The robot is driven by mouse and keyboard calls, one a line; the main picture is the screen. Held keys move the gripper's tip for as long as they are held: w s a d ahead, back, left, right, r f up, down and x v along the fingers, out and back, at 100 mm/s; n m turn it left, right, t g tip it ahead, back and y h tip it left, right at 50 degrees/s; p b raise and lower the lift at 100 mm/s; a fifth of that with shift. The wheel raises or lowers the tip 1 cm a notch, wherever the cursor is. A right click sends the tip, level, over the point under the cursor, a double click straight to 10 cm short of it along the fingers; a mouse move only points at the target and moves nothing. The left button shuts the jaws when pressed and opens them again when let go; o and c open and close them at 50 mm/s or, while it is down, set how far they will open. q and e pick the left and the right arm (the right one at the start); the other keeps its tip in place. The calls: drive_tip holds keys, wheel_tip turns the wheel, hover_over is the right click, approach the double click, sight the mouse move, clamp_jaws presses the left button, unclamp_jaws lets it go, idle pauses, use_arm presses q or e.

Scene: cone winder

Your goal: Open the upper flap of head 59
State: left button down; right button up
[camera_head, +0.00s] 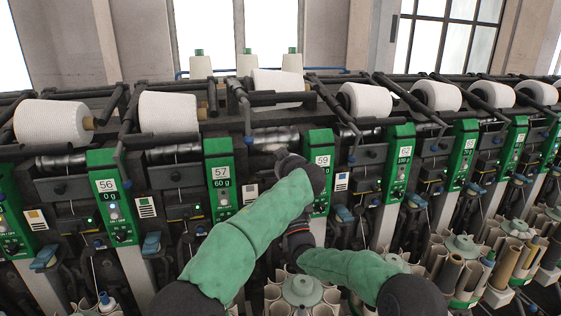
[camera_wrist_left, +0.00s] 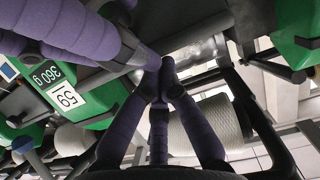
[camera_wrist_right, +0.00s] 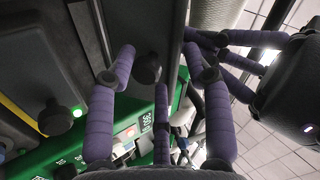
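Head 59 has a green panel (camera_head: 320,170) near the middle of the head view. Its "59" label (camera_wrist_left: 66,97) shows in the left wrist view. My right gripper (camera_head: 298,240) is lower, in front of the machine. In the right wrist view its fingers (camera_wrist_right: 157,65) are apart, with a round black knob (camera_wrist_right: 148,70) on a dark flap (camera_wrist_right: 130,25) between them. Contact is unclear.
White yarn cones (camera_head: 365,100) lie along the top, with one (camera_wrist_left: 212,122) close beside my left fingers. Black cradle arms (camera_head: 245,105) reach over them. Neighbouring panel 57 (camera_head: 220,180) is left. Tube holders (camera_head: 300,290) stand below. My two grippers are very close together.

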use_arm(q)
drive_tip(key=shift+w+f, duration=0.2)
use_arm(e)
drive_tip(key=shift+w+f, duration=0.15)
use_arm(q)
drive_tip(key=shift+s+r, duration=0.1)
drive_tip(key=shift+r, duration=0.15)
drive_tip(key=shift+a, duration=0.1)
use_arm(e)
drive_tip(key=shift+f, duration=0.1)
